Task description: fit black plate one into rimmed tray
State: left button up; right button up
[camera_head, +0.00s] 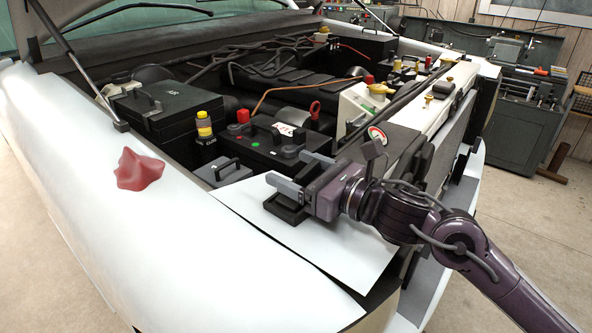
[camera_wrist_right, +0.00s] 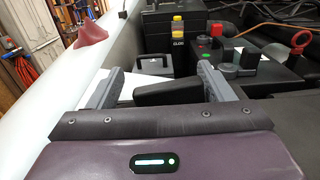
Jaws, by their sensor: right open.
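My right gripper (camera_head: 288,168) is open over the white panel at the front corner of the engine bay. Its two grey fingers also show in the right wrist view (camera_wrist_right: 160,66), apart from each other. A small black piece with raised edges (camera_head: 286,209) lies on the white panel just below the near finger. In the right wrist view a low black piece (camera_wrist_right: 168,93) shows between the fingers, with no clear contact on both sides. I cannot tell which of these is the plate or the rimmed tray. My left gripper is out of view.
A small grey box with a handle (camera_head: 222,172) stands just left of the gripper. A black battery with a red cap (camera_head: 262,150) lies behind it. A yellow-capped bottle (camera_head: 204,128) and a red cloth (camera_head: 139,170) are farther left. The white panel's front part is clear.

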aim_at(312, 177)
jog(key=shift+w+d+f, duration=0.15)
jog(key=shift+d+f, duration=0.25)
jog(key=shift+f, duration=0.2)
jog(key=b+v, duration=0.3)
jog(key=v, duration=0.3)
jog(key=shift+d+r, duration=0.15)
jog(key=shift+d, duration=0.15)
jog(key=shift+s+d+r, duration=0.15)
jog(key=shift+s, duration=0.3)
jog(key=shift+s+r, duration=0.2)
